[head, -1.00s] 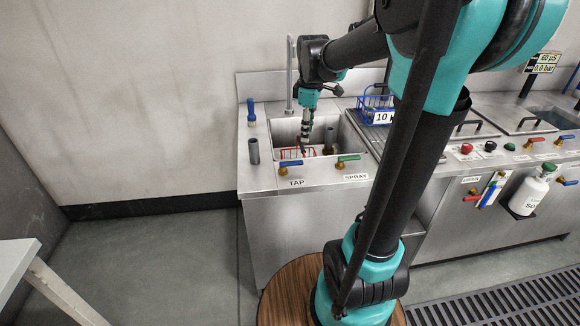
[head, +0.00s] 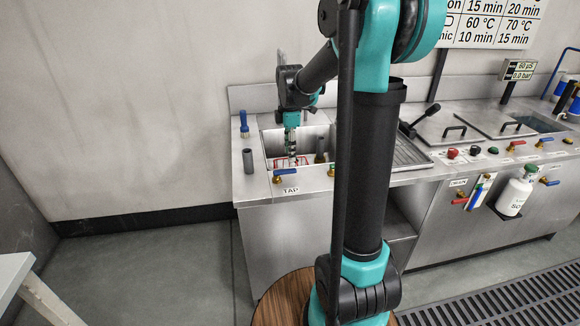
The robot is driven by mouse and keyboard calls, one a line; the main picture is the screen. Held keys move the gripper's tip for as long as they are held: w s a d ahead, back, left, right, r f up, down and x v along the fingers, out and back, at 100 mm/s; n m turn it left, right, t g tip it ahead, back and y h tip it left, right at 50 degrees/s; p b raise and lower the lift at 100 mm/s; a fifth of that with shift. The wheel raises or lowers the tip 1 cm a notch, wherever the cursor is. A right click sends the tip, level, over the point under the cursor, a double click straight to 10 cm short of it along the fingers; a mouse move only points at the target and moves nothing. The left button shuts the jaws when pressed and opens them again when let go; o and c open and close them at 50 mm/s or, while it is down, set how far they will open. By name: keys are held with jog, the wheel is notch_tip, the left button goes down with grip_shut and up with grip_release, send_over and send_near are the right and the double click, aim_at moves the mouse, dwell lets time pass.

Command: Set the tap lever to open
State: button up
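The handle points to the right, lying roughly along the rim. My gripper (head: 291,161) points down over the sink, just behind the handle in this view. I see no clear contact between them. The fingers are too small to tell whether they are open or shut.
The sink (head: 268,140) holds something with red wires (head: 280,162). A grey cylinder (head: 248,160) and a blue-handled brush (head: 244,124) stand at its left. My arm hides most of the spray valve. Red and blue levers line the counter to the right.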

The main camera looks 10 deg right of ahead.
aim_at(290, 170)
notch_tip(290, 170, down, 7)
jog(key=shift+r, duration=0.15)
jog(key=shift+c, duration=0.5)
grip_shut()
